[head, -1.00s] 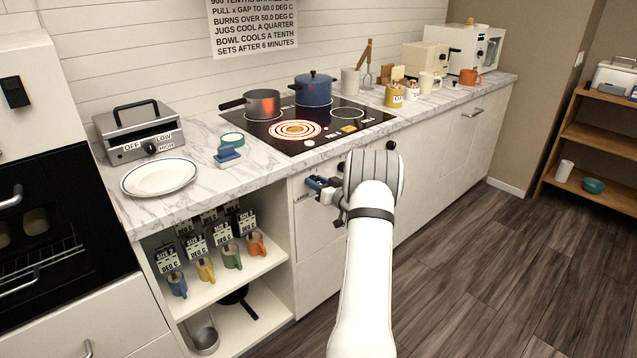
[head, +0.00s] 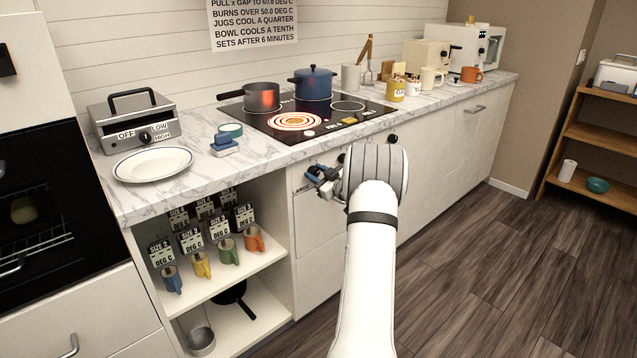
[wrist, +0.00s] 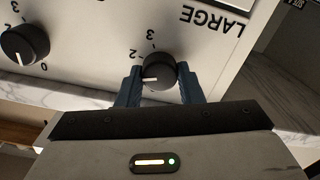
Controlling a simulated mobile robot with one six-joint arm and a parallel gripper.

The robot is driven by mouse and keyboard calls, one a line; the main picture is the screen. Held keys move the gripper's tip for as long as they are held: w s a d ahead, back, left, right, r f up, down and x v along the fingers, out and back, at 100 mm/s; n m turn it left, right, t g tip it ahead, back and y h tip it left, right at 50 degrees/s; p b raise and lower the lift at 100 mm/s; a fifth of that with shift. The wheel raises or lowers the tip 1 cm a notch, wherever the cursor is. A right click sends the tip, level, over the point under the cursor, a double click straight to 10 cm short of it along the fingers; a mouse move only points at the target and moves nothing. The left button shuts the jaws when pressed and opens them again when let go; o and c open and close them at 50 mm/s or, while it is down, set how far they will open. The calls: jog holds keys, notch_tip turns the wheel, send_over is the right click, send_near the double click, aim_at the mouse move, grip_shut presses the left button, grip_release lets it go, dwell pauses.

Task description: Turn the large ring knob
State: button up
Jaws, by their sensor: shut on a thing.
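The large ring knob (wrist: 159,73) is a round black knob with a white pointer line, beside the printed word LARGE on the pale front panel. The wrist view shows the panel's print upside down. The pointer points to the left in the picture, below the printed 2. My gripper (wrist: 160,88) is shut on the knob, with one blue finger on each side. In the head view my gripper (head: 318,178) is at the cabinet front below the cooktop (head: 270,128); my wrist and arm hide part of the panel, and I cannot make out the held knob there.
A second black knob (wrist: 24,44) is left of the held one in the wrist view. A ring (head: 298,121) on the cooktop glows red and white. A grey pot (head: 262,97) and a blue pot (head: 313,83) stand behind it. An open shelf (head: 215,285) with mugs is left of my arm.

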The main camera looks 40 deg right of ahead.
jog(key=n+b, duration=0.4)
jog(key=b, duration=0.1)
jog(key=shift+f+n, duration=0.25)
jog(key=shift+n, duration=0.15)
jog(key=n+b, duration=0.3)
jog(key=b, duration=0.1)
jog(key=shift+a+f+n, duration=0.1)
jog(key=shift+n, duration=0.2)
jog(key=n+b, duration=0.4)
jog(key=shift+n+b, duration=0.8)
jog(key=shift+b, duration=0.05)
jog(key=o, duration=1)
jog(key=shift+c, duration=0.2)
jog(key=shift+r, duration=0.2)
